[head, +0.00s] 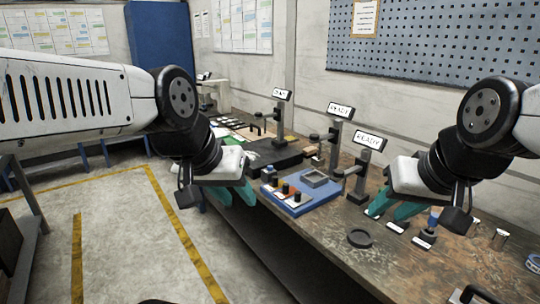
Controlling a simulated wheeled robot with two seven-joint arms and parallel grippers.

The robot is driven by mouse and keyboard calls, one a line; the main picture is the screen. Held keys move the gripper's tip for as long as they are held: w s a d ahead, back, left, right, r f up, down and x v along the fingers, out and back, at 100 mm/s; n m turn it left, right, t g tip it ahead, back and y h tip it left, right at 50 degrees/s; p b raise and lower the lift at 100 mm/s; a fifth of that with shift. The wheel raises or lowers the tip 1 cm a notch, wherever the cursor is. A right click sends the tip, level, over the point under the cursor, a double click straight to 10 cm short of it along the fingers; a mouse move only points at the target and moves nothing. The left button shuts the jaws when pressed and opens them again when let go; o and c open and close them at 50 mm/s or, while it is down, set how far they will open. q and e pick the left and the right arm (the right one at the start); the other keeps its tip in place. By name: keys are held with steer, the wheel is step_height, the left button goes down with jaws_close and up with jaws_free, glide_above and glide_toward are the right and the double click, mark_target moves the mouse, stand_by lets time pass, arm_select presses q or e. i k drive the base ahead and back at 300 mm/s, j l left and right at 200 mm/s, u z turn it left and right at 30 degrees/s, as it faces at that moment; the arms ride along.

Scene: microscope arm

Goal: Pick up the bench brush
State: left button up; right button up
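I cannot make out a bench brush with certainty. A small upright blue piece (433,216) stands above a dark block with a label (424,239), just right of my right gripper. I cannot tell whether it is the brush. My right gripper (391,211) has its teal fingers spread over the bench, with small labelled dark blocks behind and below them. My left gripper (234,198) has its teal fingers apart at the bench's left edge, left of a blue tray. I see nothing between either pair of fingers.
The wooden bench (330,255) runs away from me along the wall. The blue tray (299,207) holds several small dark knobs. A black ring (360,238) lies on the bench. Several posts with READY screens (369,141) stand behind. Small metal cylinders (500,237) stand at the right.

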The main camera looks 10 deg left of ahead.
mark_target(310, 151)
steer(key=i+j+z, duration=0.15)
steer(key=i+j, duration=0.15)
steer(key=j, duration=0.15)
steer(key=i+j+z, duration=0.1)
steer(key=i+j, duration=0.15)
steer(key=j, duration=0.25)
steer(key=i+j+z, duration=0.15)
steer(key=i+j, duration=0.15)
steer(key=j, duration=0.2)
steer(key=i+j+z, duration=0.1)
steer(key=j, duration=0.45)
steer(key=i+j+z, duration=0.15)
steer(key=i+j, duration=0.15)
steer(key=j, duration=0.25)
steer(key=i+j+z, duration=0.1)
steer(key=j, duration=0.5)
steer(key=i+j+z, duration=0.15)
steer(key=j, duration=0.45)
steer(key=i+j+z, duration=0.1)
steer(key=i+j, duration=0.15)
steer(key=j, duration=0.35)
steer(key=i, duration=0.5)
